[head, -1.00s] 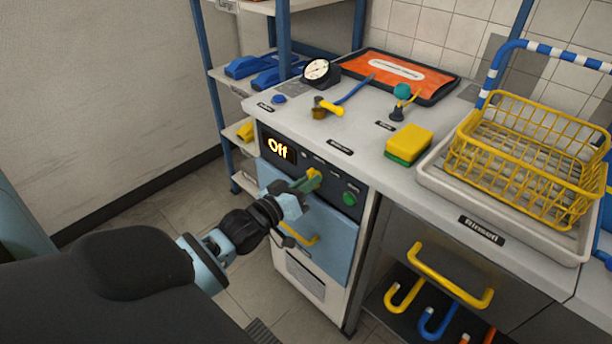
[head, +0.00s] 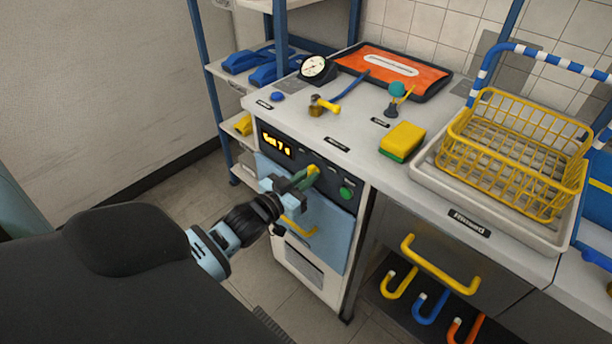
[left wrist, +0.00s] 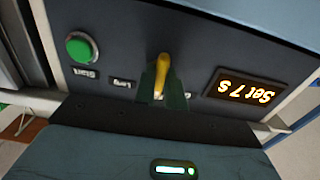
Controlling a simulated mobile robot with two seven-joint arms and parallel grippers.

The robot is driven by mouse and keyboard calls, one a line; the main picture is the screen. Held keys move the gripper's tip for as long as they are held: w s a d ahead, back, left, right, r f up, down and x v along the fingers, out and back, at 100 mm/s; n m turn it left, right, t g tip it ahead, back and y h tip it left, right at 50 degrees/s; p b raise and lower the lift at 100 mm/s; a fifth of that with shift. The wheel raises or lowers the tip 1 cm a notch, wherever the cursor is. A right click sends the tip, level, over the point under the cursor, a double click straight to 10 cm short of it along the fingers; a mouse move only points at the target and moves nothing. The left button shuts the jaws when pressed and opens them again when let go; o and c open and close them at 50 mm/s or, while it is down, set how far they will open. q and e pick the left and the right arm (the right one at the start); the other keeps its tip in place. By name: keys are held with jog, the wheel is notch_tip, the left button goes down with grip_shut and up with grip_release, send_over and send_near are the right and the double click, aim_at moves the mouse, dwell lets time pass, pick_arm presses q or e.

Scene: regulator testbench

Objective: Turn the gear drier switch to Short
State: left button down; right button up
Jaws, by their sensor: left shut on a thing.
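The gear drier's switch is a yellow knob (head: 313,170) on the dark front panel. In the left wrist view the knob (left wrist: 162,70) stands nearly upright in the picture, between the "Long" label (left wrist: 124,83) and a partly covered label (left wrist: 190,96). The label directly beneath it is hidden by my gripper. My left gripper (head: 304,178) is shut on the knob; its green fingers (left wrist: 162,95) show around it. The drier display (head: 276,143) is lit, and in the left wrist view the display (left wrist: 245,89) reads "Set 7 s", upside down. My right gripper is not in view.
On the counter are a sponge (head: 402,140), a gauge (head: 314,67) and a yellow basket (head: 510,160) in a white tray.

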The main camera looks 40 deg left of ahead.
pick_arm(q)
jog(key=shift+r, duration=0.1)
jog(key=c, duration=1.5)
grip_release()
jog(key=shift+o, duration=0.2)
jog(key=s, duration=0.7)
jog(key=shift+s+a, duration=0.35)
jog(key=shift+s, duration=0.05)
